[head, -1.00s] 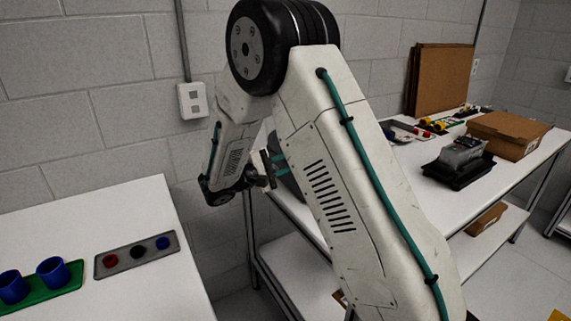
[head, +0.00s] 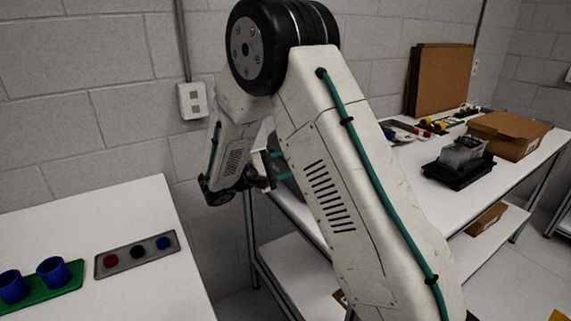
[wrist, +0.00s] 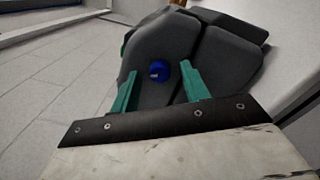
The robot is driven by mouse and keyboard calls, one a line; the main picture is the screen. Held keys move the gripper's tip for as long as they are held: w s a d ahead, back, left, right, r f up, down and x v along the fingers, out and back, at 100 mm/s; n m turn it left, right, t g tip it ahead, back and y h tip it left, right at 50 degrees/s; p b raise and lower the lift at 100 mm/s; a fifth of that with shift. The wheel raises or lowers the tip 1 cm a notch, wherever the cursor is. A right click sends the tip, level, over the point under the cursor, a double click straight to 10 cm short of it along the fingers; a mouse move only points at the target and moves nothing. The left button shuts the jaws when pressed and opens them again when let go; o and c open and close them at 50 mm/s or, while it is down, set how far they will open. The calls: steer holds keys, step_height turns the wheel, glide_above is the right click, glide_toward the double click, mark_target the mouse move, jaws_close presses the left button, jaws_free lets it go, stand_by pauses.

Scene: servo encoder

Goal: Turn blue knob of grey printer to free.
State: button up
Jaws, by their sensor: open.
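The grey printer (wrist: 165,50) fills the middle of the wrist view, with dark rounded panels. Its blue knob (wrist: 157,71) is round, with a small pale mark on its face. My gripper (wrist: 159,69) is open, its two teal fingers pointing toward the printer. The knob shows between the fingertips, with a gap on each side; I cannot tell how far beyond the tips it lies. In the head view my gripper (head: 274,164) is beside a dark sliver of the printer (head: 291,183), most of which my arm hides. The knob is hidden there.
A white table (head: 120,215) at left holds a grey plate (head: 106,271) with round pieces and a green tray (head: 55,285) with blue cups. The right table carries a black tray (head: 459,176) with a clear container and a cardboard box (head: 508,134). A wall stands behind.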

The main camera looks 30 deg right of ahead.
steer(key=a, duration=0.8)
steer(key=shift+f, duration=0.15)
